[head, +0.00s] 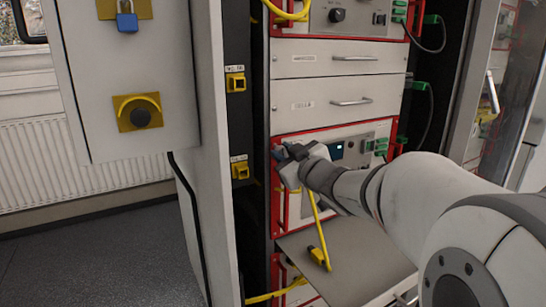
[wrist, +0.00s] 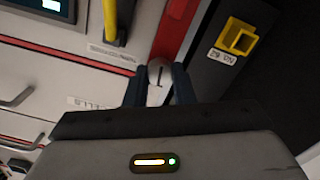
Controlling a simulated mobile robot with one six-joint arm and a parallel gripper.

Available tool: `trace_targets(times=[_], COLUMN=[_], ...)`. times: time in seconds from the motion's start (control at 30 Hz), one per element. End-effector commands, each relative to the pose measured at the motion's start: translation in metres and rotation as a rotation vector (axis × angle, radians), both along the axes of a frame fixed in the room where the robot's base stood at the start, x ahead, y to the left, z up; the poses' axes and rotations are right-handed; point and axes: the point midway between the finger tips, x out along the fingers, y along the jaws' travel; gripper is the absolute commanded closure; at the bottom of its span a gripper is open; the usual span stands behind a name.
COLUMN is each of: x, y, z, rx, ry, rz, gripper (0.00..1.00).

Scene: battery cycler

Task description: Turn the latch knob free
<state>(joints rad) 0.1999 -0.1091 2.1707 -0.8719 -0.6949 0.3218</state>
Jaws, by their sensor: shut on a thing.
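The latch knob (wrist: 157,74) is a small grey round knob with a dark slot line on its face, at the red-edged rim of a white panel in the wrist view. My gripper (wrist: 157,88) has its two dark fingers on either side of it and is shut on it. In the head view my gripper (head: 283,153) reaches the left edge of the red-framed cycler unit (head: 350,134), and the knob is hidden behind the fingers there.
A yellow cable with a plug (head: 318,256) hangs onto a pulled-out grey shelf (head: 350,262) below my gripper. A yellow socket (head: 240,170) sits on the dark post to the left. A grey box (head: 115,60) with a blue padlock (head: 127,18) stands at left.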

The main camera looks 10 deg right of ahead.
Motion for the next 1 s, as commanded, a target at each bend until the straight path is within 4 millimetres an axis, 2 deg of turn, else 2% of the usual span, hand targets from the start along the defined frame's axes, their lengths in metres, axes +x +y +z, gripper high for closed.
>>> trace_targets(times=[1.0], x=[-0.0005], y=[0.002], z=[-0.0085], rx=[-0.905], ry=[-0.288], rz=[0.001], gripper=[1.0])
